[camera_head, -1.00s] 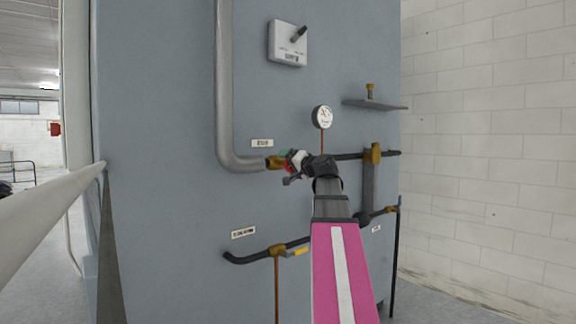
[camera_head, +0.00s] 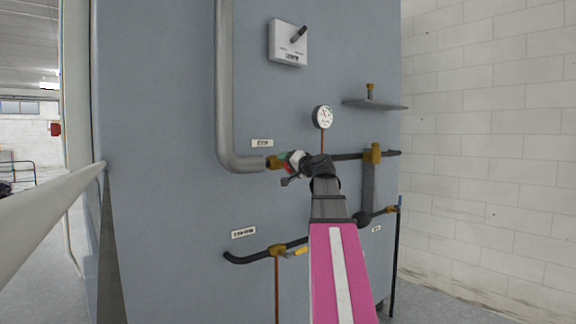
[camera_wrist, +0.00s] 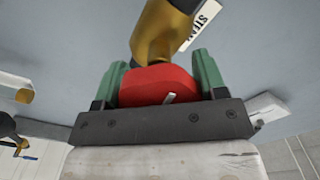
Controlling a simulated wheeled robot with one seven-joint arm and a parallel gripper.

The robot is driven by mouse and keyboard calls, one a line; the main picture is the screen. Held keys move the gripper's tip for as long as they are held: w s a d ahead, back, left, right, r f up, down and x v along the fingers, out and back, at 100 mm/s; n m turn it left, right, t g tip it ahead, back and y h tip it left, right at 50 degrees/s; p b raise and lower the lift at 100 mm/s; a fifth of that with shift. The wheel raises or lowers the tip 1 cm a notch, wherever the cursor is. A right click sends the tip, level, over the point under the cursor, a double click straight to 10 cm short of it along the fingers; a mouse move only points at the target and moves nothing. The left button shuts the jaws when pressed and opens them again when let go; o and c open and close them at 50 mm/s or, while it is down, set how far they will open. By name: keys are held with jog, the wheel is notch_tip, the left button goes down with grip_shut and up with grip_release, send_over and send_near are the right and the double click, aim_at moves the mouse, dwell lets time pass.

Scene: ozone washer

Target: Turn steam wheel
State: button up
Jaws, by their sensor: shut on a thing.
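The steam wheel (camera_wrist: 158,85) is red and sits on a brass valve fitting (camera_wrist: 162,35) beside the STEAM label (camera_wrist: 200,24). In the wrist view the two green fingers of my gripper (camera_wrist: 160,82) are on either side of the red wheel and shut on it. In the head view my gripper (camera_head: 287,160) is at the brass fitting (camera_head: 273,162) where the grey pipe ends. The wheel shows there only as a small red patch, mostly hidden by my gripper.
A pressure gauge (camera_head: 322,117) stands above the dark pipe (camera_head: 348,156). A lower pipe with a yellow-handled valve (camera_head: 296,251) runs below. A switch box (camera_head: 288,43) and a small shelf (camera_head: 375,104) are higher. A grey rail (camera_head: 50,200) crosses at the left.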

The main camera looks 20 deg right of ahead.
jog(key=n, duration=1.2)
jog(key=shift+a, duration=0.15)
jog(key=shift+n, duration=0.4)
jog(key=o, duration=0.9)
jog(key=shift+o, duration=0.2)
jog(key=shift+s, duration=0.1)
jog(key=v, duration=1)
jog(key=shift+s, duration=0.35)
